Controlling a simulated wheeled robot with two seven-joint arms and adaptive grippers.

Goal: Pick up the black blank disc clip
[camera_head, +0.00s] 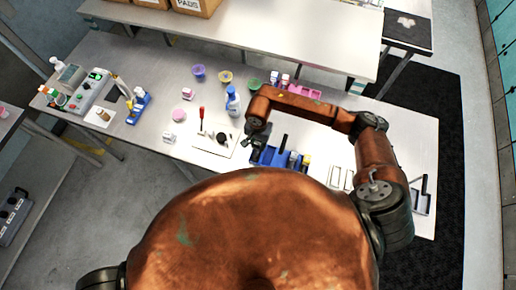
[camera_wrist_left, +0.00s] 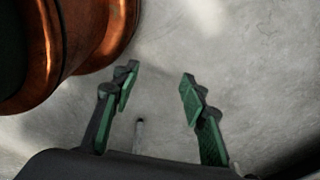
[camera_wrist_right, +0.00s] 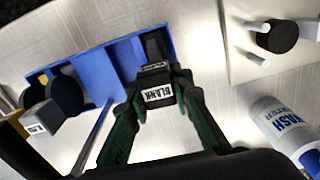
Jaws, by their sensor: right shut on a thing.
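The black clip with a white label reading BLANK (camera_wrist_right: 158,94) is between the fingers of my right gripper (camera_wrist_right: 160,104) in the right wrist view. The gripper is shut on it, over the edge of a blue rack (camera_wrist_right: 112,62). I cannot tell whether the clip touches the rack. In the head view my right gripper (camera_head: 253,140) is at the left end of the blue rack (camera_head: 268,155), and the clip cannot be made out clearly. My left gripper (camera_wrist_left: 158,84) is open and empty above the grey floor in the left wrist view.
A grey labelled clip (camera_wrist_right: 42,118) and black discs are at the rack's other end. A wash bottle (camera_head: 233,102) and a white board (camera_head: 212,142) with a black knob stand left of the rack. Colored cups and a pink tray (camera_head: 303,90) are behind.

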